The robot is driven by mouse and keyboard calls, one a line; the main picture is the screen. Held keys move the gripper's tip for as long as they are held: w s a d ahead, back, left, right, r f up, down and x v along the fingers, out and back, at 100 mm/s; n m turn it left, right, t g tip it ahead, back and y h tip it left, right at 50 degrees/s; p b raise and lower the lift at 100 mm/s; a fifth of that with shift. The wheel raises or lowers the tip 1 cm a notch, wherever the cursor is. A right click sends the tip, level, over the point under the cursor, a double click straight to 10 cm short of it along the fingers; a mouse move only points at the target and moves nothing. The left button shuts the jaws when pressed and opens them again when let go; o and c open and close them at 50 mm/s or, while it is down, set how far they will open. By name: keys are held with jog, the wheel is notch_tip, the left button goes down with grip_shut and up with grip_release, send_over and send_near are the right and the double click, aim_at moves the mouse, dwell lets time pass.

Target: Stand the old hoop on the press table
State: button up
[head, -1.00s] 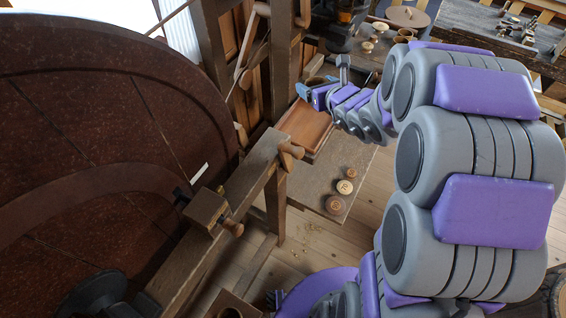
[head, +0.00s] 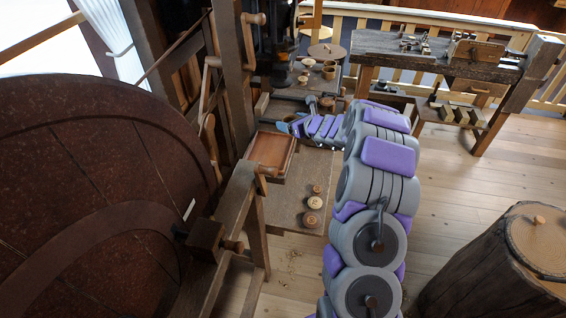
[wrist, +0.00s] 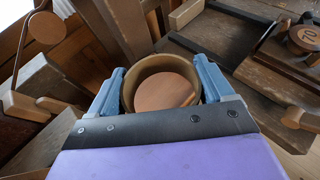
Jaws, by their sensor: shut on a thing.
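My gripper (wrist: 163,92) is shut on a brown hoop (wrist: 150,65) in the wrist view, with one blue finger on each side of it. The hoop's opening faces the camera, and a reddish-brown surface shows inside it; I cannot tell whether that lies inside or beyond. In the head view my gripper (head: 289,126) is small, above the low workbench near the reddish tray, and the hoop is mostly hidden there. A table (head: 288,105) behind it, beside a dark upright machine (head: 276,45), looks like the press table. It carries small turned pieces and a cup-like ring (head: 330,69).
A reddish tray (head: 272,151) and several spools (head: 314,203) sit on the low workbench (head: 285,208). A huge dark wheel (head: 90,180) and wooden frame fill the left. A log stump (head: 500,265) stands front right. Open floor lies at the right.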

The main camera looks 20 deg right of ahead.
jog(key=s+d+f+h, duration=0.1)
jog(key=d+f, duration=0.6)
jog(key=d, duration=0.2)
jog(key=b, duration=0.3)
send_over(278, 163)
jog(key=shift+w+d+f+m, duration=0.1)
jog(key=shift+d+f+m, duration=0.3)
jog(key=shift+d+f, duration=0.1)
jog(key=shift+d, duration=0.1)
jog(key=shift+f+b, duration=0.2)
jog(key=shift+b, duration=0.15)
notch_tip(278, 163, down, 3)
jog(key=shift+r, duration=0.1)
jog(key=shift+a+f+b, duration=0.25)
jog(key=shift+f+b, duration=0.05)
jog(key=shift+a+r, duration=0.15)
jog(key=shift+a, duration=0.35)
jog(key=shift+d+f+b, duration=0.4)
jog(key=shift+d+f, duration=0.15)
jog(key=shift+d, duration=0.05)
jog(key=o, duration=0.6)
jog(key=shift+d, duration=0.1)
jog(key=shift+c, duration=0.2)
jog(key=o, duration=0.3)
jog(key=shift+a, duration=0.3)
jog(key=shift+a+r, duration=0.1)
jog(key=shift+a, duration=0.15)
